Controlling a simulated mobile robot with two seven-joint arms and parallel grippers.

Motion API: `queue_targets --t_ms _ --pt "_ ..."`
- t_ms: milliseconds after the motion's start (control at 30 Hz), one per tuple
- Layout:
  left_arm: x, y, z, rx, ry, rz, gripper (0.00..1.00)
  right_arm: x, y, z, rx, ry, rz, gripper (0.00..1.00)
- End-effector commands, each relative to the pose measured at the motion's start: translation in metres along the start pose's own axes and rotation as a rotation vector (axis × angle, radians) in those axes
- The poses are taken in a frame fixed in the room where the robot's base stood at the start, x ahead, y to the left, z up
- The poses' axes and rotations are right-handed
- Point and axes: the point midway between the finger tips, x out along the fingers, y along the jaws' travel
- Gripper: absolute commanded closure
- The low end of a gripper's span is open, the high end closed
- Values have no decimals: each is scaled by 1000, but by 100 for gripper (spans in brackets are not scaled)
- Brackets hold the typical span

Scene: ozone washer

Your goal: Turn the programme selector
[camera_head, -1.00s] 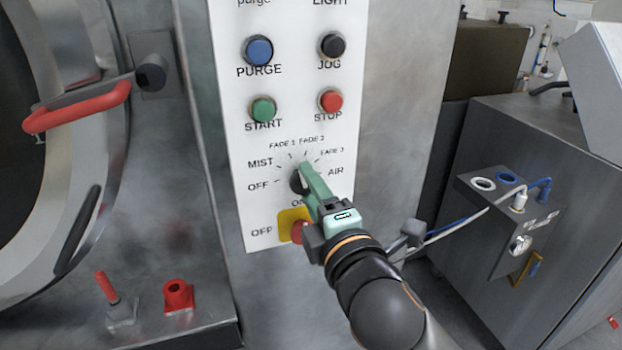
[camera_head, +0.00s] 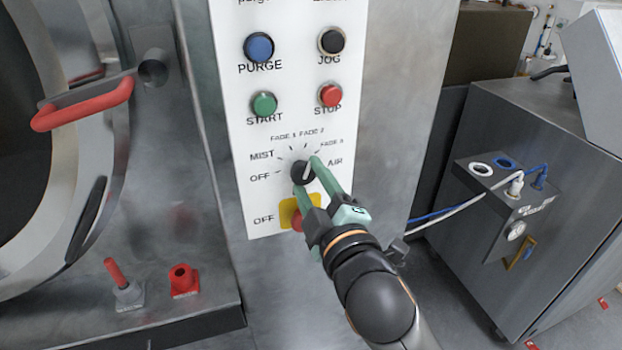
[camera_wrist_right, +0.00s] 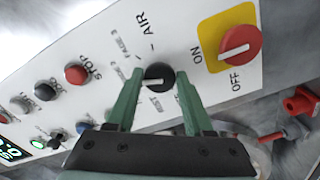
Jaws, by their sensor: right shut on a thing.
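The programme selector (camera_head: 302,173) is a small round black knob with a white line, low on the white panel. Labels OFF, MIST, FADE 1, FADE 2, FADE 3 and AIR ring it. The line seems to slant up and right, toward the FADE 3 side; the exact mark is unclear. My right gripper (camera_head: 306,175) has its green fingers on either side of the knob and is shut on it. In the right wrist view the selector (camera_wrist_right: 159,76) sits between the fingertips of the same gripper (camera_wrist_right: 159,80). My left gripper is not in view.
A red switch on a yellow plate (camera_head: 287,211) sits just below the selector, partly behind my gripper. Green START (camera_head: 264,105) and red STOP (camera_head: 331,95) buttons are above. A red door handle (camera_head: 83,103) is at left; a grey cabinet (camera_head: 560,220) stands at right.

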Motion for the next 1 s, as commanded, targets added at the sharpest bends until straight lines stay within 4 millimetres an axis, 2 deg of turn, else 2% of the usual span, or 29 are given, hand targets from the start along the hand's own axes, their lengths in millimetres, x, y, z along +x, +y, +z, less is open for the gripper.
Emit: queue_targets --t_ms 367,400,633,1000 --pt "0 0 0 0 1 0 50 0 -1 0 5 0 -1 100" --pt "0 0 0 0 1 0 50 0 -1 0 5 0 -1 47" --pt "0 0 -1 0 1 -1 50 0 0 0 4 0 -1 21" --pt "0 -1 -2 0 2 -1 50 1 0 0 4 0 -1 21"
